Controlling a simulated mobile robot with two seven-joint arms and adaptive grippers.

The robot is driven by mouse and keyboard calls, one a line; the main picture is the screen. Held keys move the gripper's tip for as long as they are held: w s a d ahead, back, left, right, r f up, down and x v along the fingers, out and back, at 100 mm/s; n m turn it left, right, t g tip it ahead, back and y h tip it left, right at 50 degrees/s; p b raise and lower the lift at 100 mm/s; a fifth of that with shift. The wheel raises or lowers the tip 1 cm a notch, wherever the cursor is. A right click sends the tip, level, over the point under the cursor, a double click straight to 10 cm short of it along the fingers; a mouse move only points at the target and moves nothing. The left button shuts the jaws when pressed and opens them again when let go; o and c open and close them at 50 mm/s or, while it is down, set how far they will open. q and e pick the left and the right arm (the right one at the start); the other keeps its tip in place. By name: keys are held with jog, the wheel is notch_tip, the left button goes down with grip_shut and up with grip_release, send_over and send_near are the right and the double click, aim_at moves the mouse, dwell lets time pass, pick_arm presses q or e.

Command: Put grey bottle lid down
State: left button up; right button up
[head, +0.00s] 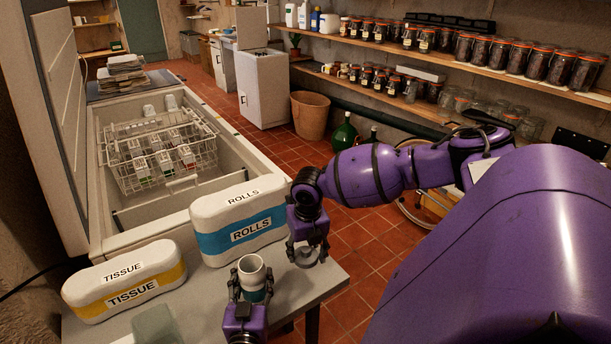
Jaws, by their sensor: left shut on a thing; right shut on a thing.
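A white and teal bottle (252,268) stands upright above the near part of the grey table (310,284), its round open top facing up. My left gripper (251,279) comes in from the bottom and is shut around the bottle's sides. A small grey lid (304,259) is between the fingers of my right gripper (306,252), to the right of the bottle and apart from it. My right gripper points down over the table's right part. I cannot tell whether the lid touches the tabletop.
A ROLLS box (238,220) stands behind the bottle and a TISSUE box (125,281) to the left. A translucent greenish container (155,325) is at the bottom left. An open chest freezer (150,222) lies behind. Bare tabletop shows around the lid, near the table's right edge.

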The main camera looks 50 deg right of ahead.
aim_at(305, 272)
pick_arm(q)
jog(key=shift+s+a+f, duration=0.1)
jog(key=shift+f, duration=0.4)
pick_arm(e)
jog(key=shift+f, duration=3.2)
jog(key=o, duration=1.3)
jog(key=r, duration=0.4)
jog(key=s+r, duration=0.1)
jog(key=r, duration=0.7)
jog(key=shift+s+a+r, duration=0.1)
jog(key=shift+s+a, duration=0.1)
jog(key=shift+a, duration=0.2)
pick_arm(q)
jog(key=o, duration=1.4)
jog(key=shift+o, duration=1.1)
jog(key=shift+r, duration=0.3)
pick_arm(e)
jog(key=shift+w, duration=0.1)
